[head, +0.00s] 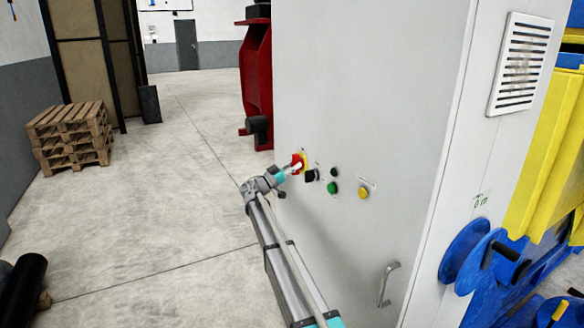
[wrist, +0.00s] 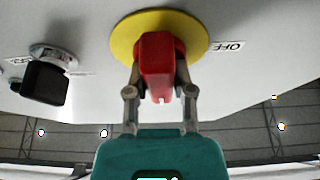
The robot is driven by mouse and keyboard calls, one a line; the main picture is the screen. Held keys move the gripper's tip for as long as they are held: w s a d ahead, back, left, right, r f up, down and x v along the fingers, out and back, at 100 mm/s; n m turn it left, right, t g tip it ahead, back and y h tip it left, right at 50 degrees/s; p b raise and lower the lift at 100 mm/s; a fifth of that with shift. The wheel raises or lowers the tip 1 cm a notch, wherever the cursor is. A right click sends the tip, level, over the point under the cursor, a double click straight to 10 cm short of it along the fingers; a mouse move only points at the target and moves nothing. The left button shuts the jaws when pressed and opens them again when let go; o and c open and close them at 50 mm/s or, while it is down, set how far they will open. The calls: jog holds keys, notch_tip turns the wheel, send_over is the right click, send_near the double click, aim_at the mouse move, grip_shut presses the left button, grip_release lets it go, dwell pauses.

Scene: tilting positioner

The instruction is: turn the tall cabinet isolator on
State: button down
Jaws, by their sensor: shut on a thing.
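The isolator is a red handle (head: 297,160) on a yellow round plate on the front of the tall grey cabinet (head: 372,90). In the wrist view the red handle (wrist: 157,66) stands out from the yellow plate (wrist: 202,37). My gripper (wrist: 160,80) has one finger on each side of the handle and is shut on it. An OFF label (wrist: 228,47) shows upside down just right of the plate. In the head view my gripper (head: 288,171) reaches the handle from the lower left and partly covers it.
A black selector knob (wrist: 44,82) sits close beside the isolator. Green (head: 332,188) and yellow (head: 363,193) buttons are farther right. A cabinet door handle (head: 387,284) is lower down. Blue and yellow machinery stands right; the floor to the left is mostly clear, with pallets (head: 70,137) behind.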

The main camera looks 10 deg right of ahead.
aim_at(302, 136)
jog(key=shift+d, duration=0.1)
jog(key=shift+c, duration=2.4)
grip_release()
jog(key=shift+s, duration=0.15)
jog(key=shift+r, duration=0.1)
jog(key=shift+r+p, duration=0.45)
jog(key=shift+p, duration=0.05)
jog(key=r+p, duration=0.8)
jog(key=shift+w+r, duration=0.15)
jog(key=shift+w, duration=0.05)
jog(key=shift+r+p, duration=0.1)
jog(key=shift+p, duration=0.2)
